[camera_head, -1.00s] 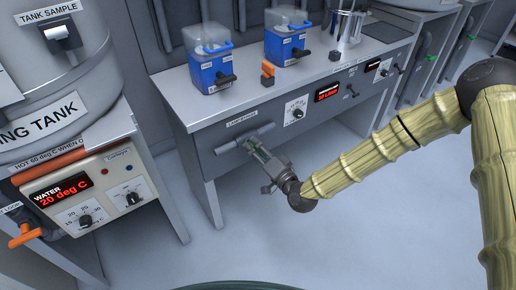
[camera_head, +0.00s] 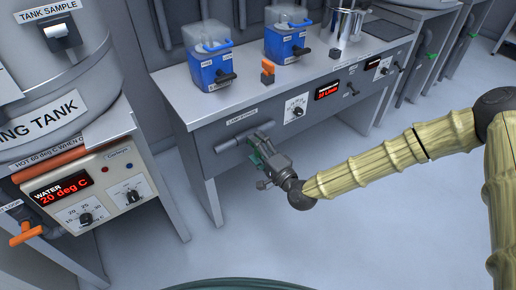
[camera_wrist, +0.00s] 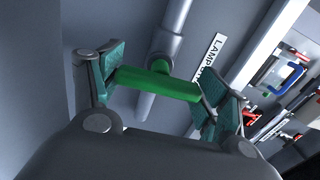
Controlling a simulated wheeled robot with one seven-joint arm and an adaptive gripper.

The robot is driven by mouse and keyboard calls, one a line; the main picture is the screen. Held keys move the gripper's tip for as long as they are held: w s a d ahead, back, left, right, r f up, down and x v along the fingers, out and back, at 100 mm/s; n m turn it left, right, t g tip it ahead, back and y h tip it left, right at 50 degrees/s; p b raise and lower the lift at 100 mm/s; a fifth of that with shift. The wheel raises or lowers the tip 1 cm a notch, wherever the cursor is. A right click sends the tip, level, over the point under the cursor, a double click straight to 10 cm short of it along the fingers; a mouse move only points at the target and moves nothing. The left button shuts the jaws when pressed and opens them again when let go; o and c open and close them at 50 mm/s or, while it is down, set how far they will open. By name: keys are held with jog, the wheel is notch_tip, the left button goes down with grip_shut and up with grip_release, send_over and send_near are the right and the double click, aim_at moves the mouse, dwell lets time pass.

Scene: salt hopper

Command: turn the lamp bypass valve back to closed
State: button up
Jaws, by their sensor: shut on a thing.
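The lamp bypass valve has a green bar handle (camera_wrist: 158,84) on a short green stem. It sits on a grey pipe (camera_head: 232,142) along the front of the bench, under a white label (camera_head: 242,117). In the wrist view the handle lies crosswise to the grey pipe (camera_wrist: 174,32). My gripper (camera_wrist: 165,88) has its teal-padded fingers at the two ends of the handle and is shut on it. In the head view my gripper (camera_head: 258,152) is at the pipe and mostly hides the handle.
The bench (camera_head: 184,104) carries two blue containers (camera_head: 212,70) and an orange-topped switch (camera_head: 267,70). A dial (camera_head: 296,108) and a red display (camera_head: 327,91) are on its front. A heater box (camera_head: 95,190) stands at left. The floor before the bench is clear.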

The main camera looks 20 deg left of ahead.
jog(key=shift+s+a, duration=0.1)
jog(key=o, duration=1)
jog(key=shift+s+d, duration=0.15)
jog(key=shift+d, duration=0.2)
jog(key=v, duration=1.1)
jog(key=shift+s+d, duration=0.1)
